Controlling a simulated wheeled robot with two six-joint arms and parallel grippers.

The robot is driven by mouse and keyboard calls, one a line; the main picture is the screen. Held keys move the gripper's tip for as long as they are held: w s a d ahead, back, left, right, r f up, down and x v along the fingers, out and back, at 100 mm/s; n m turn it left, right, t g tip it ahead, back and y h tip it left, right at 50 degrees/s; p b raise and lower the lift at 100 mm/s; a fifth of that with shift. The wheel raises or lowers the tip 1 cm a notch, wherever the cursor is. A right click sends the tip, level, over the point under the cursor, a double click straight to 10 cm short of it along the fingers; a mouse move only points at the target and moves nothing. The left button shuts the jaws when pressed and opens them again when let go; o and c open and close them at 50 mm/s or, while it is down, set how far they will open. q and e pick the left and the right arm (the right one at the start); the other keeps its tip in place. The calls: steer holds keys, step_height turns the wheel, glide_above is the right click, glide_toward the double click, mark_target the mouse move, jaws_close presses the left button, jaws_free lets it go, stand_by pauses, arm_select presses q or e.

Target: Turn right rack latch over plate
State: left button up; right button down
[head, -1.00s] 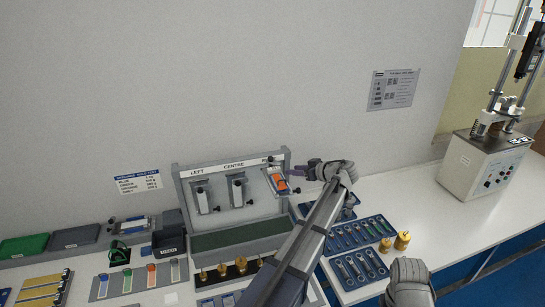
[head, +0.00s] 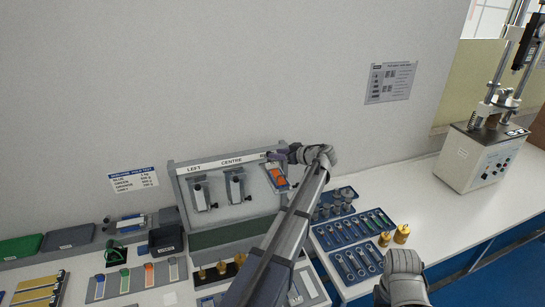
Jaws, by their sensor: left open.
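The rack (head: 226,165) stands against the wall, with positions marked LEFT, CENTRE and, mostly covered, a right one. An orange and grey plate (head: 278,177) sits tilted at the right position. My left gripper (head: 278,156) is open at the rack's top right corner, just above this plate. The right latch is hidden or too small to make out behind the gripper; I cannot tell whether they touch. Latches hang at the left (head: 200,194) and centre (head: 235,186) positions. Of my right arm only grey links show at the lower right; its gripper is out of view.
Blue trays (head: 352,231) of small parts and brass weights (head: 401,234) lie right of the rack. A tester (head: 483,155) stands far right. A dark bin (head: 165,240) and a sample strip (head: 137,281) are at left.

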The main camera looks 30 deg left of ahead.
arm_select(q)
steer(key=x, duration=0.3)
steer(key=shift+a+b, duration=0.15)
steer(key=shift+b, duration=0.25)
jaws_close()
